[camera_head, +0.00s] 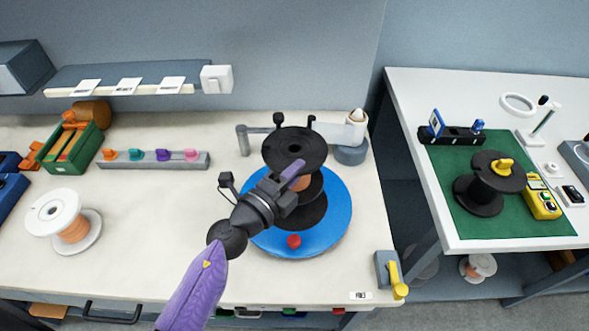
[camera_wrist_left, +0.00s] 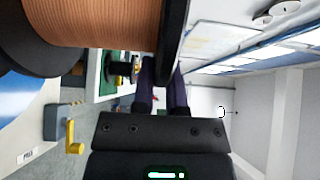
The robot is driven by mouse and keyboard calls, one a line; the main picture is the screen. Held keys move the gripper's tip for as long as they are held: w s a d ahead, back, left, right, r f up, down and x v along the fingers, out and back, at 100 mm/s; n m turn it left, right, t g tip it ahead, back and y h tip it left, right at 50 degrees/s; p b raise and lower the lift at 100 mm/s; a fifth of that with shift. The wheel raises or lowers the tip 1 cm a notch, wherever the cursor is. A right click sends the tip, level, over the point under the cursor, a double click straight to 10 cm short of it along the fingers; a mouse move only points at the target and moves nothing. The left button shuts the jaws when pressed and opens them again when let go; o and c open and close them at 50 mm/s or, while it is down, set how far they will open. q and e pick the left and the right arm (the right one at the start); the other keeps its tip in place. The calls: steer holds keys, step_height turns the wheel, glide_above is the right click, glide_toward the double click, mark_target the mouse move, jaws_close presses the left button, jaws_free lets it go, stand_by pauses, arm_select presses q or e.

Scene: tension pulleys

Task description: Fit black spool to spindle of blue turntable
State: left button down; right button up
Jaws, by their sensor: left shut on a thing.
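The black spool (camera_head: 294,147) with copper-coloured winding is upright over the blue turntable (camera_head: 333,222). My left gripper (camera_head: 293,174) is shut on the spool's upper flange at its near edge. The left wrist view shows the copper winding (camera_wrist_left: 90,22) close up, with the dark flange between the fingers (camera_wrist_left: 163,88). The spool's lower flange hides the middle of the turntable and the spindle. I cannot tell whether the spool touches the turntable. A red knob (camera_head: 294,241) sits on the turntable's near side. My right gripper is not in view.
A white spool (camera_head: 52,211) stands at the left of the bench. A rack with coloured pegs (camera_head: 152,160) and a green crate (camera_head: 72,146) are behind it. A yellow-handled lever (camera_head: 397,279) is at the front right corner. Another black spool (camera_head: 483,194) stands on the right table.

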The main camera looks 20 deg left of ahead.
arm_select(q)
steer(key=shift+f+b, duration=0.55)
steer(key=shift+f, duration=0.15)
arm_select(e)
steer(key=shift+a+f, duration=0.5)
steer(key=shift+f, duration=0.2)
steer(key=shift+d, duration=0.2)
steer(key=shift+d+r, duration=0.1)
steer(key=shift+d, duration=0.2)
arm_select(q)
steer(key=shift+f, duration=0.15)
steer(key=shift+f+b, duration=0.75)
steer(key=shift+f, duration=0.05)
steer(key=shift+f+b, duration=0.45)
steer(key=shift+f, duration=0.1)
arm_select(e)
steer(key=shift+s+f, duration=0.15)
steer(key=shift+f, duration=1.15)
arm_select(q)
steer(key=shift+f, duration=0.1)
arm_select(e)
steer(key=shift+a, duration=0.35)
